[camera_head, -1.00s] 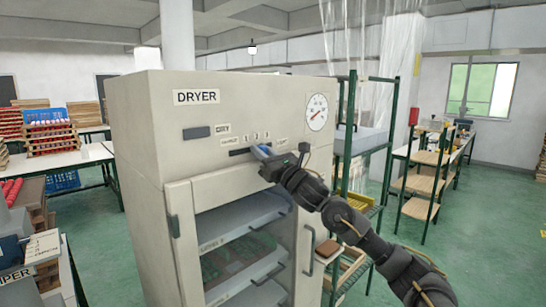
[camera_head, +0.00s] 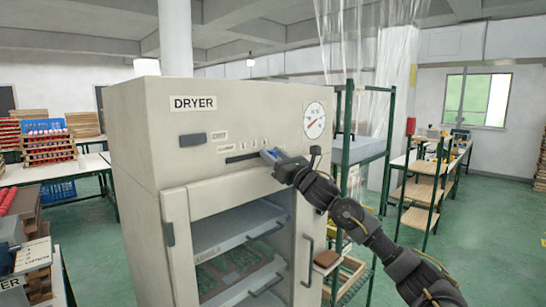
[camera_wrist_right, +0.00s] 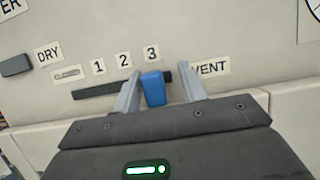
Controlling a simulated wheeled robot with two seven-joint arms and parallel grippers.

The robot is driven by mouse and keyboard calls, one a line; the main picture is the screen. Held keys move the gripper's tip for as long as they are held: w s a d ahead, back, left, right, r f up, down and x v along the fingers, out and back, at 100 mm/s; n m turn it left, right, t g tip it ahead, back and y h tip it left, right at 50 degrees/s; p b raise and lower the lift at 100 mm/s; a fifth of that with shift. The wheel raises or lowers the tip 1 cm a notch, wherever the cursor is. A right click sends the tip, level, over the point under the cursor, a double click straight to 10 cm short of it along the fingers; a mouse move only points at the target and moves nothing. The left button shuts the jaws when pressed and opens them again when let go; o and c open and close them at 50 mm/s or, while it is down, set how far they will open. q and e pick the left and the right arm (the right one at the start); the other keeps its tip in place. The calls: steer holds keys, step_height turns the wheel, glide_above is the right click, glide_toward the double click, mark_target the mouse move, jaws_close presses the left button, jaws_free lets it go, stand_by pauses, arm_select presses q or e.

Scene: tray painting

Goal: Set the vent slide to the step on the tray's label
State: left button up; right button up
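The blue vent slide knob (camera_wrist_right: 153,88) stands in the dark slot (camera_wrist_right: 98,91) on the dryer's front panel, just below the "3" mark (camera_wrist_right: 151,53). The marks "1" (camera_wrist_right: 98,66) and "2" (camera_wrist_right: 123,59) lie left of it, and the "VENT" label (camera_wrist_right: 210,68) lies right. My right gripper (camera_wrist_right: 160,88) has one finger on each side of the knob, with visible gaps, so it is open around it. It also shows in the head view (camera_head: 271,155). Trays with green boards (camera_head: 235,260) sit inside the dryer; I cannot read a tray label. My left gripper is not in view.
The cream dryer (camera_head: 130,150) fills the middle. A round gauge (camera_head: 314,120) is at its upper right. A green-framed rack (camera_head: 345,150) stands close on the right, behind my right arm. Tables with crates stand at the left.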

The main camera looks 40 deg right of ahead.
steer(key=shift+a, duration=0.1)
steer(key=shift+s+f, duration=0.2)
steer(key=b+v, duration=0.6)
steer(key=v, duration=0.4)
steer(key=shift+s, duration=0.2)
